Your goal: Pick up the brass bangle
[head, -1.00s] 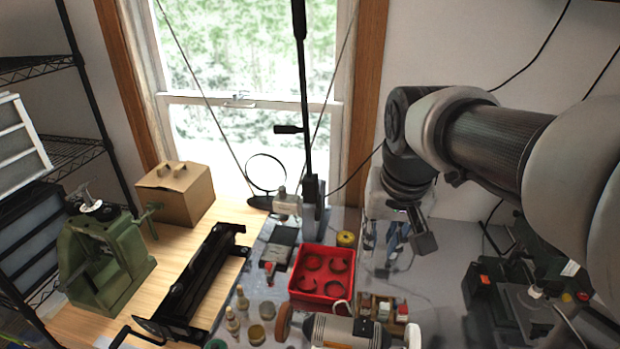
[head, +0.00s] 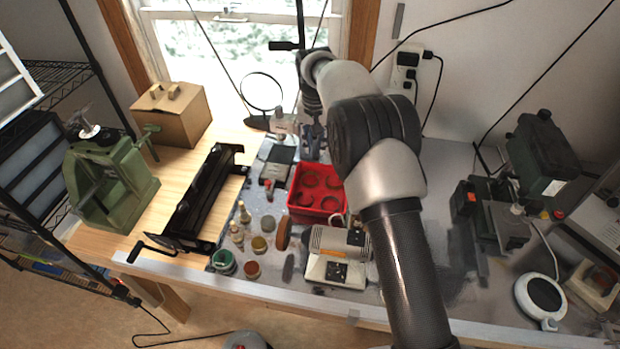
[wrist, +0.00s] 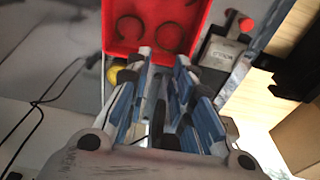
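A red tray (head: 313,215) stands on the grey part of the bench in the head view, with several dark ring-shaped pieces (head: 311,180) in it. I cannot tell which ring is the brass bangle. In the wrist view the tray (wrist: 150,12) is at the top, with two curved rings (wrist: 167,38) showing inside it. My gripper (wrist: 163,65) is open, its blue-grey fingers apart with nothing seen held between them. Its fingertips appear over the tray's near edge in the wrist view.
A small grinder-like machine (head: 338,258) and several bottles and jars (head: 237,232) stand in front of the tray. A black roller device (head: 205,197) lies to the left. A thin upright stand is behind it. Grey bench right of my arm has some clear room.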

